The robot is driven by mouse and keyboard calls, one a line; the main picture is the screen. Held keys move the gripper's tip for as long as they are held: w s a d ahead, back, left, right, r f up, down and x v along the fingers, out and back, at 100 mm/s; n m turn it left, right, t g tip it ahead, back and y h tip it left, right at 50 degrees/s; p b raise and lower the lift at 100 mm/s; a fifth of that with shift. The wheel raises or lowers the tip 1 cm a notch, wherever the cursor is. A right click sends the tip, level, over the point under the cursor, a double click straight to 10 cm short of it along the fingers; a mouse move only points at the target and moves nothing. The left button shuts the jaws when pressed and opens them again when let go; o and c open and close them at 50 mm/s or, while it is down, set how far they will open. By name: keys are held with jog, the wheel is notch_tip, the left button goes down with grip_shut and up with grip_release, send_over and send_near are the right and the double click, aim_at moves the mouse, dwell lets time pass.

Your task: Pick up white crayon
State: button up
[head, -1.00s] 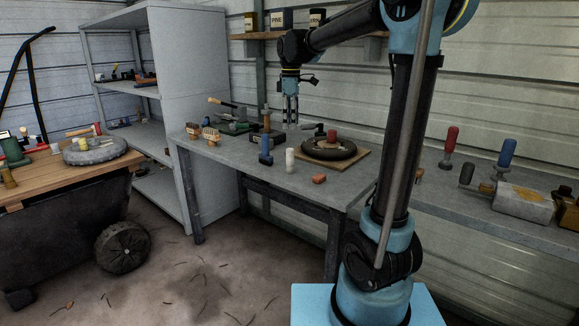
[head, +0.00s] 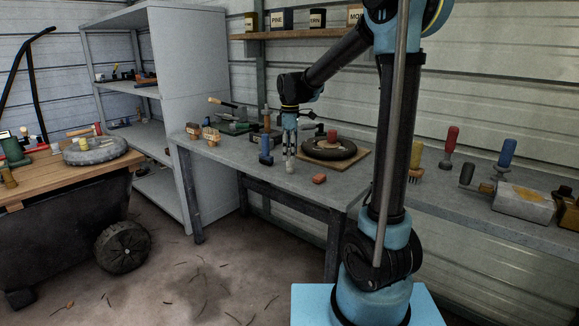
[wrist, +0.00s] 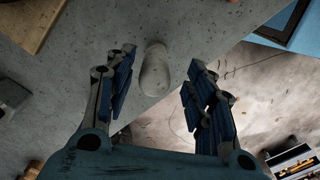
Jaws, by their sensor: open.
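The white crayon (head: 290,166) stands upright on the grey workbench, near its front edge. Its upper part is hidden by my gripper in the head view. My gripper (head: 289,150) points down right over it. In the wrist view the crayon (wrist: 155,72) shows as a pale rounded cylinder, ahead of and between the lines of the two fingers. My gripper (wrist: 157,90) is open there, with a finger on each side and nothing held. I cannot tell whether the fingertips reach down beside the crayon.
On the workbench (head: 240,158), a blue-handled tool (head: 266,150) stands left of the crayon. A reddish block (head: 319,179) lies to the right. A black ring (head: 330,150) on a wooden board sits behind right. Brushes (head: 210,134) stand at the left end.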

aim_at(290, 162)
jog(key=f, duration=0.4)
jog(key=shift+w, duration=0.4)
jog(key=shift+f, duration=0.6)
jog(key=shift+c, duration=0.4)
grip_shut()
